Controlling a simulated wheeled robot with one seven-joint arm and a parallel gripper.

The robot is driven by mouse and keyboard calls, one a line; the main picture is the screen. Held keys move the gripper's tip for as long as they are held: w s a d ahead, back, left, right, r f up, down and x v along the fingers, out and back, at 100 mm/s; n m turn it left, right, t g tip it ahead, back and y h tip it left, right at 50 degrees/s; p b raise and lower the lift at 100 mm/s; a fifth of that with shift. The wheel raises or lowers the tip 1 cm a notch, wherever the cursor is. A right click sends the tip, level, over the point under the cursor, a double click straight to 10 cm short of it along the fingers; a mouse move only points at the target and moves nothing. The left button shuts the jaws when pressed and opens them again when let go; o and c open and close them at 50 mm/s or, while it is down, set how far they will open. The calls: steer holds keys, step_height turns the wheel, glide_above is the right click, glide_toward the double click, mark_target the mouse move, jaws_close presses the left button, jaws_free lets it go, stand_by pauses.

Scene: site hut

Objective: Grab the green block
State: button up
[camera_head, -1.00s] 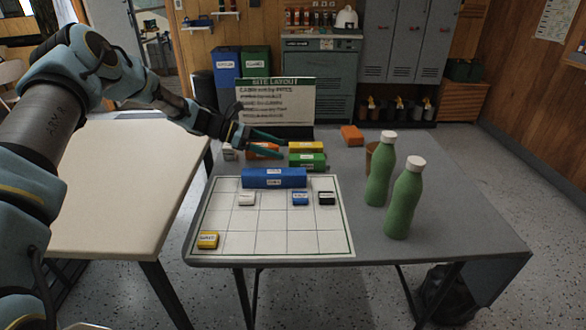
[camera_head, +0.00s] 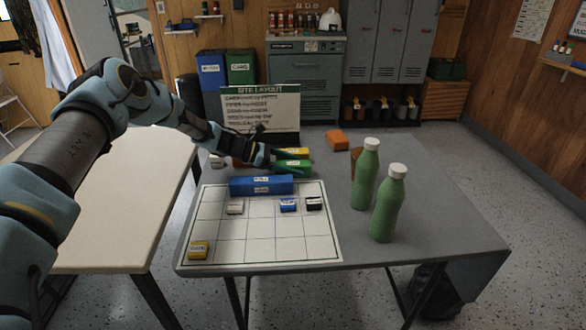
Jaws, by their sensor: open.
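The green block (camera_head: 296,165) lies on the grey table behind the white grid sheet, just in front of the yellow block (camera_head: 297,151). My gripper (camera_head: 301,164) reaches in from the left, low at the green block. Its jaws are open, with one finger showing behind the block and one in front of it. The fingers hide parts of the green block, and I cannot tell whether they touch it.
A long blue block (camera_head: 262,186) lies in front on the grid sheet (camera_head: 262,228), with several small blocks. Two green bottles (camera_head: 366,178) (camera_head: 387,208) stand to the right, partly hiding a brown cup. The site layout board (camera_head: 262,112) stands behind. An orange block (camera_head: 337,139) lies at the back.

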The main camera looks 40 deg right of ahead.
jaws_close()
stand_by(0.6)
